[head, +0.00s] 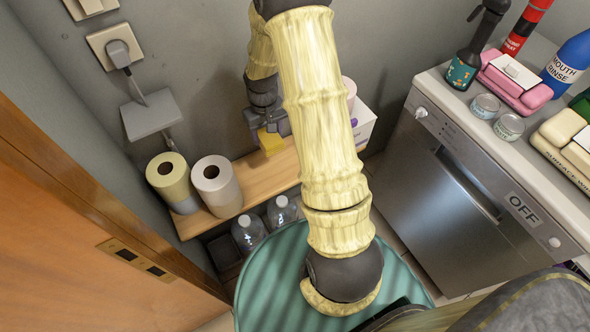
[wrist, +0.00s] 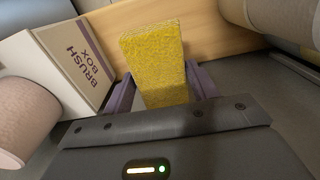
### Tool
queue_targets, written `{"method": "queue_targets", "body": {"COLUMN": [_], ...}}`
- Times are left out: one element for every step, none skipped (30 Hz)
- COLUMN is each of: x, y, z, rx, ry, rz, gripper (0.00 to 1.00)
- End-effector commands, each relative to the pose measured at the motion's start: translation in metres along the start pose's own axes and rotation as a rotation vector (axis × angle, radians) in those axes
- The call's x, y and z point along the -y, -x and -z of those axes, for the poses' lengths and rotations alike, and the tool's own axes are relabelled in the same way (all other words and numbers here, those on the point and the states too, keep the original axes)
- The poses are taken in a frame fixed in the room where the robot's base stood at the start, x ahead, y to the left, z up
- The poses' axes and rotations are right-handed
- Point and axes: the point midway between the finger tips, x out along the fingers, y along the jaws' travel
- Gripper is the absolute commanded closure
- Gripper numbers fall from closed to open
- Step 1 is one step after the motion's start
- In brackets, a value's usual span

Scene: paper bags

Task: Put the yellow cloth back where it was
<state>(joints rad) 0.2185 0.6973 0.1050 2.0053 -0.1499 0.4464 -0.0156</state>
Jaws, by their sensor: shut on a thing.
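The yellow cloth (wrist: 155,60) looks like a flat yellow block with a rough, speckled surface. My gripper (wrist: 158,92) is shut on it, with one purple finger on each side. In the head view the cloth (head: 270,141) shows at the tip of my gripper (head: 268,130), over the wooden shelf (head: 242,172) by the wall. I cannot tell whether the cloth touches the shelf. My arm hides part of the shelf.
Two paper rolls, one yellowish (head: 168,172) and one white (head: 215,177), stand at the shelf's left end. A brush box (wrist: 75,55) and a pinkish roll (wrist: 22,118) are on the other side. Bottles (head: 248,230) stand below. A steel appliance (head: 450,190) is at right.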

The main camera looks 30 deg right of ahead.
Motion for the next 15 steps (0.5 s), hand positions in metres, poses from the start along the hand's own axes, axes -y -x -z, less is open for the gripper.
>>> {"method": "queue_targets", "body": {"x": [-0.015, -0.023, -0.033, -0.04, -0.046, -0.054, -0.059, -0.063, -0.067, -0.07, -0.072, -0.074, -0.075, -0.075, -0.075], "y": [-0.02, -0.025, -0.03, -0.034, -0.038, -0.042, -0.044, -0.045, -0.047, -0.048, -0.048, -0.048, -0.048, -0.047, -0.046], "z": [-0.005, -0.007, -0.011, -0.014, -0.017, -0.02, -0.022, -0.024, -0.027, -0.028, -0.029, -0.03, -0.031, -0.031, -0.031], "rx": [-0.001, -0.002, -0.003, -0.003, -0.003, -0.003, -0.003, -0.004, -0.004, -0.004, -0.004, -0.004, -0.003, -0.003, -0.003], "ry": [-0.004, -0.002, 0.0, 0.002, 0.004, 0.008, 0.01, 0.013, 0.015, 0.016, 0.018, 0.02, 0.021, 0.022, 0.022], "rz": [0.0, 0.0, 0.0, 0.0, -0.001, -0.001, -0.002, -0.002, -0.002, -0.002, -0.003, -0.003, -0.003, -0.003, -0.003], "gripper": [0.63, 0.63, 0.63, 0.63, 0.63, 0.63, 0.63, 0.63, 0.63, 0.63, 0.63, 0.63, 0.63, 0.63, 0.63]}}
